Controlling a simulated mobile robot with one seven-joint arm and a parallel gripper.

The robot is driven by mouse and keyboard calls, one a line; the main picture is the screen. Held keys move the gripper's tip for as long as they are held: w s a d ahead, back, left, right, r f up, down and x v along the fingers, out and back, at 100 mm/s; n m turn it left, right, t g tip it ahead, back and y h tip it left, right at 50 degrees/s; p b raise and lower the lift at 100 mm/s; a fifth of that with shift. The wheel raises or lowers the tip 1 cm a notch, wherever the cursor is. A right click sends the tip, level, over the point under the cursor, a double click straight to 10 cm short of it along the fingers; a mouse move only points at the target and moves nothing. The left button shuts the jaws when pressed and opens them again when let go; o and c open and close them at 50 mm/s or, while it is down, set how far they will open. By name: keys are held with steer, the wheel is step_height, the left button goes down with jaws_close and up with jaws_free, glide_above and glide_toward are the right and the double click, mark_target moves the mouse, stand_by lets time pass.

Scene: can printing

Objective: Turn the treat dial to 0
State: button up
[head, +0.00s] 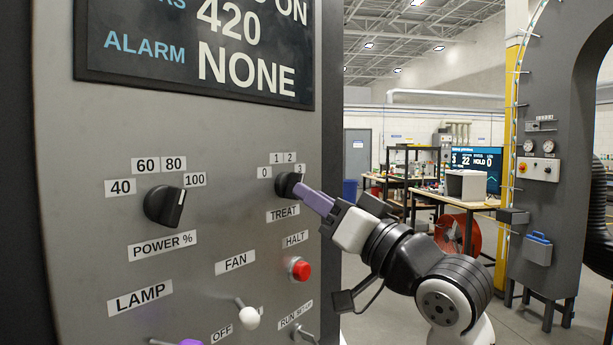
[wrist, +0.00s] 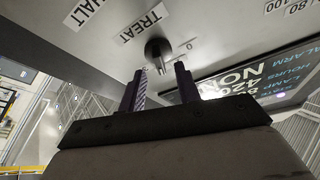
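The treat dial (head: 287,185) is a small dark knob on the grey panel (head: 230,190), above the TREAT label (head: 283,213). Labels 0, 1 and 2 show around it; the one at its right is partly hidden. My gripper (head: 300,190) reaches in from the right, its purple fingers at the dial. In the wrist view the dial (wrist: 158,50) stands in the gap between the two separated fingertips (wrist: 160,68), with the 0 label (wrist: 186,45) to its right. The fingers look open; contact is not clear. Which number the dial points at cannot be told.
The power dial (head: 165,205) is left on the panel, pointing between 80 and 100. Below my gripper are the red HALT button (head: 300,268) and the white-tipped fan switch (head: 249,318). A dark display (head: 200,50) is above. Open floor and workbenches lie behind at right.

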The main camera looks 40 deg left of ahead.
mark_target(288, 185)
steer(key=shift+p+x, duration=0.4)
steer(key=shift+x, duration=1)
steer(key=shift+c, duration=0.4)
jaws_close()
steer(key=shift+w+f+n+b, duration=0.1)
steer(key=shift+n+b, duration=0.35)
steer(key=shift+n, duration=0.05)
steer(key=shift+w+r+n+g+h+b, duration=0.15)
steer(key=shift+n+g+h+b, duration=0.5)
steer(key=shift+n+g, duration=1.9)
steer(key=shift+w+r+n+g+h+b, duration=0.1)
steer(key=shift+n+g+h+b, duration=0.55)
steer(key=shift+n, duration=3.85)
steer(key=shift+w+r+n+g+h+b, duration=0.15)
steer(key=shift+n+g+h+b, duration=0.95)
steer(key=shift+n, duration=2.45)
steer(key=shift+f+g+y+p, duration=0.15)
steer(key=shift+g+y+p, duration=0.25)
steer(key=shift+y+p, duration=0.1)
